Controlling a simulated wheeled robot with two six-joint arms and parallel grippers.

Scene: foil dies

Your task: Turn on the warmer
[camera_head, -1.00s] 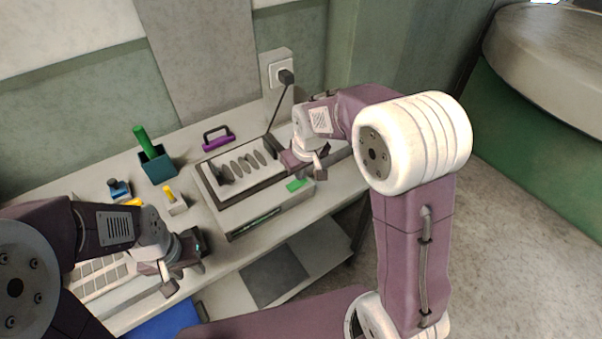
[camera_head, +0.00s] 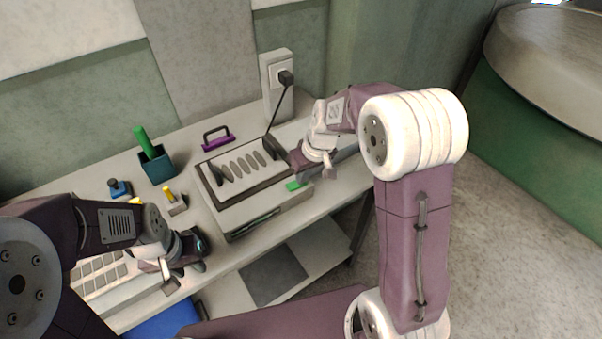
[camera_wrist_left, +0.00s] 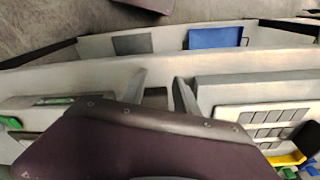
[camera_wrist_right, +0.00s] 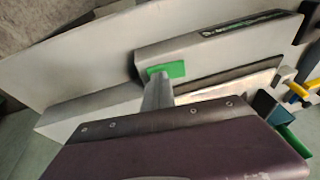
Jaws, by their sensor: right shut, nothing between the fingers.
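The warmer (camera_head: 238,207) is a pale box on the bench with a dark frame and several dark ovals on top. A bright green switch (camera_head: 294,185) is at its right front corner; it also shows in the right wrist view (camera_wrist_right: 168,70). A dark strip (camera_wrist_right: 240,22) runs along its front. My right gripper (camera_head: 329,170) is shut and empty, just right of the switch. In the right wrist view its fingertips (camera_wrist_right: 158,82) overlap the switch's lower edge; I cannot tell if they touch. My left gripper (camera_wrist_left: 158,85) is open and empty, left of the warmer.
A black cord runs from the warmer to a wall socket (camera_head: 279,72). A purple handled tool (camera_head: 218,143), a teal holder (camera_head: 157,166) with a green rod, and small blue and yellow-topped items stand behind and left. A gridded tray (camera_head: 100,275) lies front left.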

